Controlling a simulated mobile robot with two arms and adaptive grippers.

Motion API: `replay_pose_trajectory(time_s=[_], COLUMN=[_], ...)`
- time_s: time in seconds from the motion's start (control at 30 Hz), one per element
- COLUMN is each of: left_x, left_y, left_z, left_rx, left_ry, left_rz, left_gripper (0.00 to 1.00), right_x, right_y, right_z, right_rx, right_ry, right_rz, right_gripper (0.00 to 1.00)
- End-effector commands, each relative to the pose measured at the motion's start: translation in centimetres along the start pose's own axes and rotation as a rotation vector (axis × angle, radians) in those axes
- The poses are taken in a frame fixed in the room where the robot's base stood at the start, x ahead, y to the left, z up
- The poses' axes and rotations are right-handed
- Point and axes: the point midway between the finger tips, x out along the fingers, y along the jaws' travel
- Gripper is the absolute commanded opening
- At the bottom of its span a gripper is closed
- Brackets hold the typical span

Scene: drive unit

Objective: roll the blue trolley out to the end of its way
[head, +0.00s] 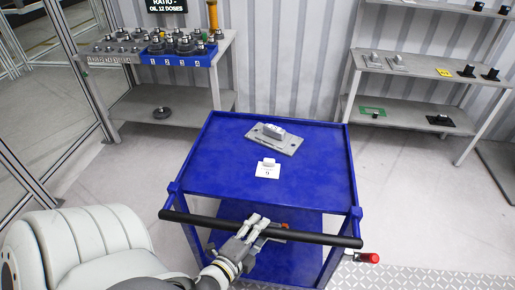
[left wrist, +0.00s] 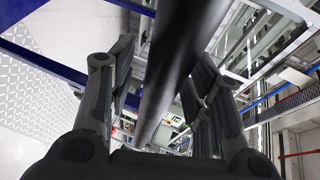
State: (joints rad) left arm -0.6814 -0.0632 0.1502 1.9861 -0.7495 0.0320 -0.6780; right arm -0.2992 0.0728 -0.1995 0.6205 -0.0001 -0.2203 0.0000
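The blue trolley (head: 220,165) stands in the middle of the head view, with a black handle bar (head: 200,218) across its near side. In the left wrist view the bar (left wrist: 180,60) runs between the two spread fingers (left wrist: 165,85), with a gap showing beside the left finger. The gripper looks open around the bar. My right gripper is in neither view.
On the trolley top lie a grey plate with a block (head: 275,138) and a white card (head: 267,169). Shelving with parts (head: 165,100) stands back left, and another shelf (head: 410,70) back right. A red-ended fitting (head: 368,258) sits by the near right corner. Pale floor is clear around it.

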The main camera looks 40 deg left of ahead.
Motion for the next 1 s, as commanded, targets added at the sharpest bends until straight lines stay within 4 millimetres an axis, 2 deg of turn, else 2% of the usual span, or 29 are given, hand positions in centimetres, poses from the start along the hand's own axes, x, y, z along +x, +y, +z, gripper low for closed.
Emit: replay_pose_trajectory(time_s=[0.2, 0.37, 0.8, 1.0], left_x=[0.1, -0.4, -6.3, -7.4], left_y=[-0.1, -0.1, 0.1, -0.1], left_z=[0.0, 0.0, 0.0, 0.0], left_rx=[0.000, -0.001, -0.002, -0.001], left_ry=[0.000, 0.000, -0.002, 0.000], left_rz=[-0.003, -0.002, 0.001, -0.002], left_gripper=[0.49, 0.49, 0.49, 0.49], right_x=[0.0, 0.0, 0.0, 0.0], right_y=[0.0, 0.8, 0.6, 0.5], right_z=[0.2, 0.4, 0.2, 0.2], right_rx=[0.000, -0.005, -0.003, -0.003], right_ry=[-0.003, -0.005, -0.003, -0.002], right_rz=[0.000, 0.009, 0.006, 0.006], right_gripper=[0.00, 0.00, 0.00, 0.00])
